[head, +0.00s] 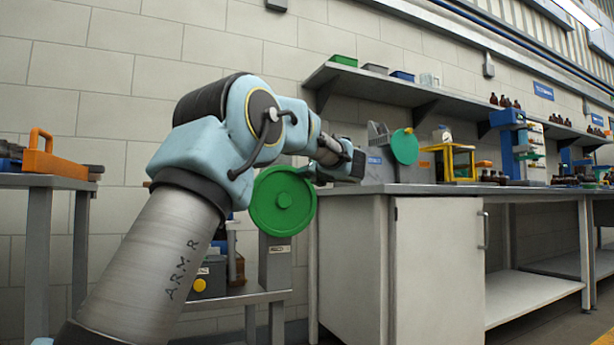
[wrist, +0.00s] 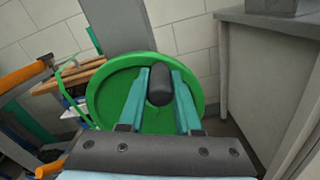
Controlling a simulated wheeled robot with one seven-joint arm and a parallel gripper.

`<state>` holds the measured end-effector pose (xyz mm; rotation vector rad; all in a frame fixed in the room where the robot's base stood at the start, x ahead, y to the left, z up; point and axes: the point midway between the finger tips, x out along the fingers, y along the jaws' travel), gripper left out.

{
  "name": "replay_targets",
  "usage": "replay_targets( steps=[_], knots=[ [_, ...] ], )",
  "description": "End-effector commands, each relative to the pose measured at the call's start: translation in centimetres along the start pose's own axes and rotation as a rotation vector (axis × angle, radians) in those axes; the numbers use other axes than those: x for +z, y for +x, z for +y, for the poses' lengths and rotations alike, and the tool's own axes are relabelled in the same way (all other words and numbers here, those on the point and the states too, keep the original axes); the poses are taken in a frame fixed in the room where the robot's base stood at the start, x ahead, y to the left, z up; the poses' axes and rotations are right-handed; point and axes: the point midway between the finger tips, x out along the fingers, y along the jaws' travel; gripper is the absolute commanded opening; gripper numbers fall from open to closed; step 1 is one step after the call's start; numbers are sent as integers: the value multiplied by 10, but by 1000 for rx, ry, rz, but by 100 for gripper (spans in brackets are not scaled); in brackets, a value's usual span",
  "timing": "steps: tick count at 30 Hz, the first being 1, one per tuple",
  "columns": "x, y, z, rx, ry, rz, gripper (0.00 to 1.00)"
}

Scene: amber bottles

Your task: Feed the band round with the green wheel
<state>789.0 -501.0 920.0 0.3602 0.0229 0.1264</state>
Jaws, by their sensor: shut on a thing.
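A large green wheel (head: 283,201) with a raised rim and a green hub stands upright beside the bench's left end in the head view. It fills the middle of the wrist view (wrist: 112,100). A dark rounded handle (wrist: 160,86) stands out from its face. My gripper (wrist: 160,78) is shut on this handle, with one teal finger on each side.
A grey bench (head: 430,188) with a cabinet stands close to the wheel's right. A smaller green disc (head: 404,146) is on the bench. A table at the left holds an orange-handled box (head: 50,163). A low shelf (head: 235,297) is under the wheel.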

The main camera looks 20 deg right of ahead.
Motion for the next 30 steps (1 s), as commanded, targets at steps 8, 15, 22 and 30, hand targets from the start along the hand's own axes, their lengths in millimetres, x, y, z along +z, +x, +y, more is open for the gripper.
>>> replay_targets(
  steps=[8,15,22,30],
  knots=[
    [0,0,0,1,1,1,62],
    [0,0,0,0,2,1,62],
    [2,-23,0,-2,2,-1,62],
    [1,-76,0,-2,3,0,62]
  ],
)
